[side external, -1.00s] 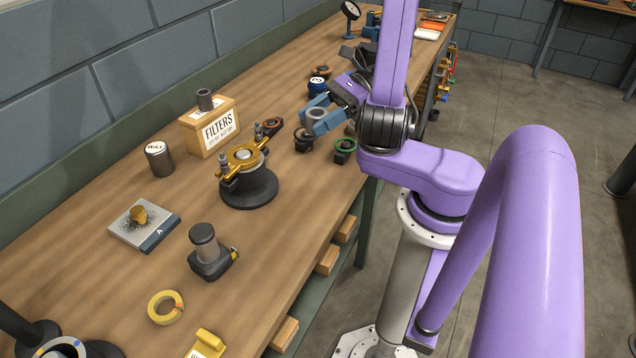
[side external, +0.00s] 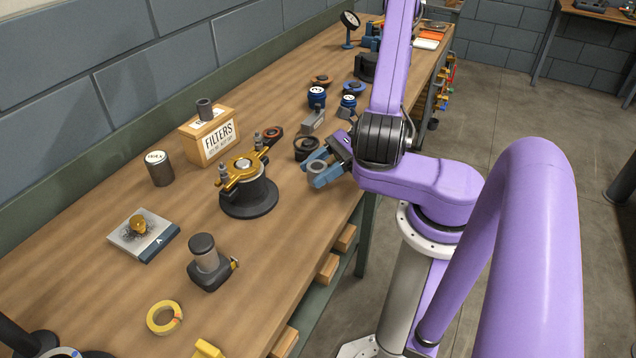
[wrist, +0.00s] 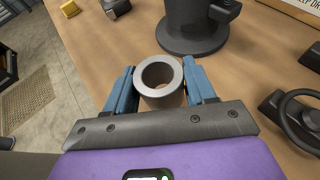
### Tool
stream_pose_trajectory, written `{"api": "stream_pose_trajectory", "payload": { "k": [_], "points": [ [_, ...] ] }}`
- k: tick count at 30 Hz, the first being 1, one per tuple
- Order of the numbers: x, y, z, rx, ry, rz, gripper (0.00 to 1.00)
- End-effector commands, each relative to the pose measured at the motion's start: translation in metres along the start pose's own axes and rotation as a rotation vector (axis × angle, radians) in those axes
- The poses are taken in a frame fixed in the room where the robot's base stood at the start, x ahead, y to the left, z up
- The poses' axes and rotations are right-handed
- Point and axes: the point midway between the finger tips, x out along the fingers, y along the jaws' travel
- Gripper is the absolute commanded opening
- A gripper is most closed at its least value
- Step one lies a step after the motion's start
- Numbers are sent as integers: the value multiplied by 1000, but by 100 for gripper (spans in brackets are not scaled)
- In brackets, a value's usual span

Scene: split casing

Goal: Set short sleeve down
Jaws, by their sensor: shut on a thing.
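A short grey sleeve (side external: 315,168) is held between the blue fingers of my gripper (side external: 322,172), near the front edge of the workbench. The wrist view shows the sleeve (wrist: 158,97) as a thick open ring, its bore facing the camera, with one finger on each side of my gripper (wrist: 158,75). I cannot tell whether its underside touches the bench. A gold clamp on a round black stand (side external: 250,197) is to the left of my gripper; its dark base (wrist: 193,42) shows beyond the sleeve in the wrist view.
A FILTERS box (side external: 212,140) with a dark sleeve (side external: 205,109) on top stands behind the stand. A black ring-shaped part (side external: 305,148) and a grey block (side external: 313,121) lie just behind my gripper.

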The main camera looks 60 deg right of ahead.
Motion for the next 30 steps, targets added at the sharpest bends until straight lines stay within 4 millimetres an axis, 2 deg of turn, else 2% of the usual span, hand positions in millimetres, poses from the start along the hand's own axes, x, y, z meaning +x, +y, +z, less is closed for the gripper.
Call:
{"api": "stream_pose_trajectory", "payload": {
  "k": [5,13,26,27,29,30],
  "points": [
    [4,1,-8,2,-4,2,9],
    [14,1,-32,2,-3,1,9],
    [16,0,-37,1,-3,1,9],
    [16,0,-38,0,-1,0,58],
    [16,0,-38,0,0,0,77],
    [16,0,-38,0,0,0,80]
  ]
}}
